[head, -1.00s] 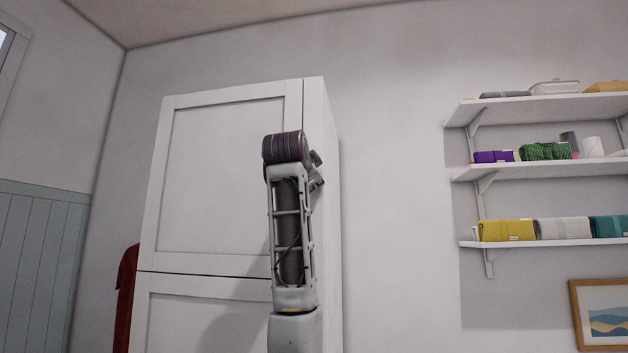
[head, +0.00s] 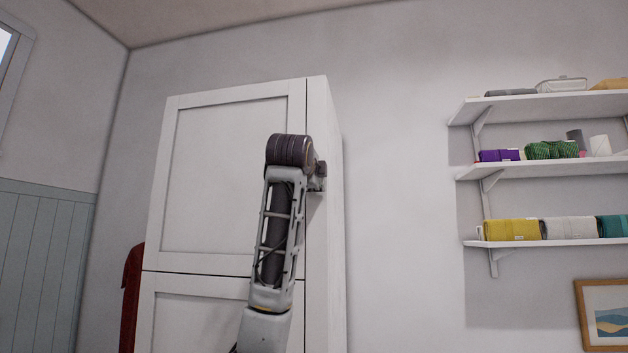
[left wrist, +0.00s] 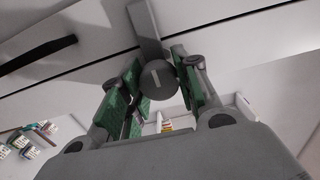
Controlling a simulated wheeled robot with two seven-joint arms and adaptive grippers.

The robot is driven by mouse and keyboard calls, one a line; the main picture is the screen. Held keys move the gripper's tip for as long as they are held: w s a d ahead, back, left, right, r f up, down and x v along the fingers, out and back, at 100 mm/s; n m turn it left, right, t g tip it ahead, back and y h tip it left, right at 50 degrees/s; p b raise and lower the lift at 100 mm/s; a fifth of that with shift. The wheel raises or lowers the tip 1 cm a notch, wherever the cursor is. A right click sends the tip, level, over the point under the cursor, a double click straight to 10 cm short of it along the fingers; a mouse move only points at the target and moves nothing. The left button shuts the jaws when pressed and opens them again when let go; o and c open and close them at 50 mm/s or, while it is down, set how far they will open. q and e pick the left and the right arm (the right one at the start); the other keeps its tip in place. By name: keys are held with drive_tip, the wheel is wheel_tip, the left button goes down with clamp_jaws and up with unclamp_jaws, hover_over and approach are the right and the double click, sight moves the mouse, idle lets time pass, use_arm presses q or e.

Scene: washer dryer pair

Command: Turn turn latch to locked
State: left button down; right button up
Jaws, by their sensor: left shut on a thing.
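The turn latch (left wrist: 148,26) shows in the left wrist view as a dark grey bar with a round hub that bears a short pale mark. The bar points to the top of that picture. My left gripper (left wrist: 160,76), with green finger pads, is shut on the latch, one finger on each side of the hub. In the head view my left wrist is in front of the tall white cabinet (head: 230,180), near its right front edge. There the latch is hidden and the fingers cannot be made out. My right gripper is not in view.
A black bar handle (left wrist: 38,54) is on the white surface left of the latch. Wall shelves (head: 545,171) with folded cloths stand off to the right. A framed picture (head: 606,318) hangs below them. The wall between cabinet and shelves is clear.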

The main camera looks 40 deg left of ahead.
use_arm(q)
drive_tip(key=shift+f, duration=0.1)
drive_tip(key=c, duration=1)
unclamp_jaws()
drive_tip(key=shift+d, duration=0.1)
drive_tip(key=shift+c, duration=0.2)
drive_tip(key=v, duration=1.2)
